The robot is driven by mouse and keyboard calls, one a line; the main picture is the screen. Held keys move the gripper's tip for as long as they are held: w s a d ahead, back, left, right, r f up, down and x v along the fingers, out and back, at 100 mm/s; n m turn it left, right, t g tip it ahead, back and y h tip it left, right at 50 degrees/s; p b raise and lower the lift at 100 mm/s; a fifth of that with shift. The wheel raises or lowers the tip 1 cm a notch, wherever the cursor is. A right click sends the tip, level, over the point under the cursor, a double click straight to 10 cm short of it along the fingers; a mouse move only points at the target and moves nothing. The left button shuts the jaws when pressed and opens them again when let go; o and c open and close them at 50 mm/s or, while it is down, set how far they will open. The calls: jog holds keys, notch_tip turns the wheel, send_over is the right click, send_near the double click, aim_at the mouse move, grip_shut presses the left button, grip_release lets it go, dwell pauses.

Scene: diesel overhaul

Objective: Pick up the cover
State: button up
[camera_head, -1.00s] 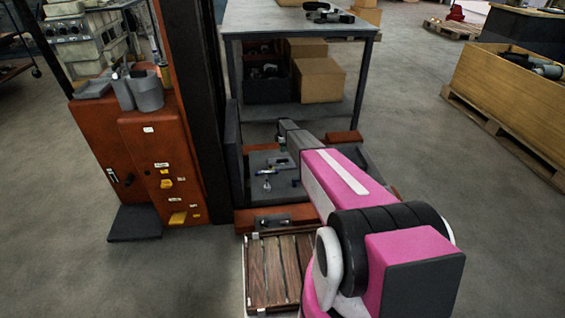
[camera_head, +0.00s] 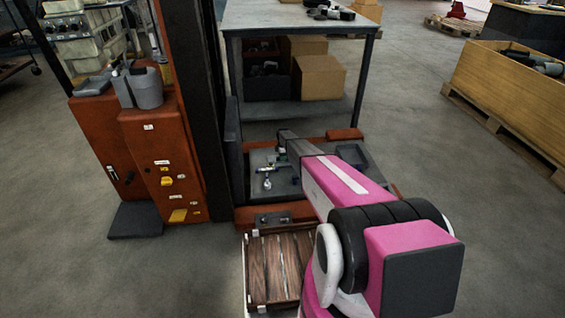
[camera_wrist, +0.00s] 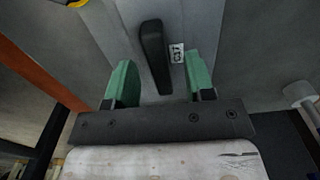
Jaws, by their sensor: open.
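In the wrist view a dark elongated handle (camera_wrist: 153,55) stands on a grey panel (camera_wrist: 112,30), with a small white printed label beside it. This is possibly the cover, but I cannot tell for sure. My gripper (camera_wrist: 161,82) is open, its two green fingers on either side of the near end of the handle with gaps. I cannot tell how far the fingertips are from the panel. In the head view my arm hides most of the gripper, and I cannot make out the handle there.
A red-and-grey machine bed (camera_head: 262,160) carries small parts and a dark tray-like piece (camera_head: 352,154). A black column (camera_head: 187,100) and a red cabinet (camera_head: 165,165) stand left. A grey table (camera_head: 285,14) is behind, a wooden crate (camera_head: 510,85) right. Open floor lies between.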

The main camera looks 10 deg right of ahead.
jog(key=shift+f, duration=0.25)
grip_shut()
jog(key=shift+r, duration=0.15)
